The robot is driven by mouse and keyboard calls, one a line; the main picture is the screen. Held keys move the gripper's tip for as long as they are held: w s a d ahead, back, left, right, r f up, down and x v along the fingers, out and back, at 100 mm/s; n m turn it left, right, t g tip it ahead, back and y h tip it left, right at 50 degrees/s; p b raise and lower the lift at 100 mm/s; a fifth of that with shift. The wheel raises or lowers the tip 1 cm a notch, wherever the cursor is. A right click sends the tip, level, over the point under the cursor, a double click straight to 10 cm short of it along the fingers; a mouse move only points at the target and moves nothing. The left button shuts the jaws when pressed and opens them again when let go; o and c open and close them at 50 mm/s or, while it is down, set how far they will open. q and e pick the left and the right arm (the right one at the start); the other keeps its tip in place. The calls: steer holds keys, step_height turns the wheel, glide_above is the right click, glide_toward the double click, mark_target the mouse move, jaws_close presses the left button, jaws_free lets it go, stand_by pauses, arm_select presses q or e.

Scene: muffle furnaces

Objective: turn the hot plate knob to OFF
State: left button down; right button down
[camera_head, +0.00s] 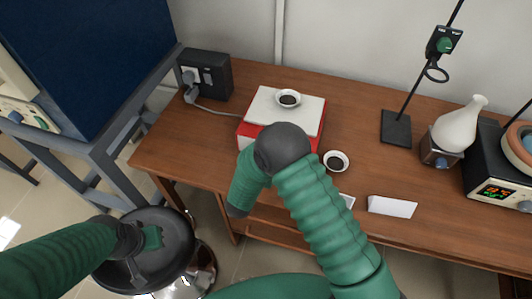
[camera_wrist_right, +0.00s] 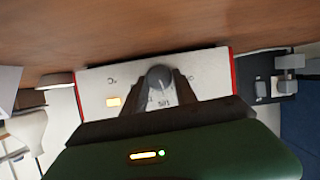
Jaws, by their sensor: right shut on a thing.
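The hot plate (camera_head: 300,106) is a red box with a white top on the wooden table. The round grey knob (camera_wrist_right: 160,75) is on this panel. My right gripper (camera_wrist_right: 161,86) is shut on the knob, with a dark finger on each side. In the head view my right arm hides the knob and that gripper. The knob's exact setting is not readable. My left gripper (camera_head: 142,243) is away from the table, above a dark round seat; its fingers are unclear.
A small dish (camera_head: 288,98) of dark material stands on the hot plate; another dish (camera_head: 336,161) is beside it. A black socket box (camera_head: 206,75) is at the left. A stand (camera_head: 396,127), a white flask (camera_head: 459,125) and a white card (camera_head: 392,207) are at the right.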

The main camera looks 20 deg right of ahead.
steer(key=shift+a+n+g+h+p, duration=0.25)
steer(key=shift+n+g+h+p, duration=0.2)
steer(key=shift+n+p, duration=0.4)
steer(key=shift+w+a+f+n+h, duration=0.15)
steer(key=shift+n+h, duration=0.5)
steer(key=shift+n, duration=0.4)
steer(key=shift+f+n+g+h, duration=0.25)
steer(key=shift+n+h, duration=0.35)
steer(key=shift+n, duration=0.4)
arm_select(q)
steer(key=shift+s+r+b, duration=0.1)
steer(key=shift+r+b, duration=0.4)
steer(key=shift+b, duration=0.2)
arm_select(e)
steer(key=shift+w+a+n+h, duration=0.15)
steer(key=shift+n+h, duration=0.55)
steer(key=shift+n, duration=0.4)
steer(key=c, duration=1)
jaws_free()
arm_select(q)
steer(key=shift+a+f, duration=0.1)
steer(key=shift+a, duration=0.05)
arm_select(e)
steer(key=shift+o, duration=0.2)
steer(key=shift+a, duration=0.1)
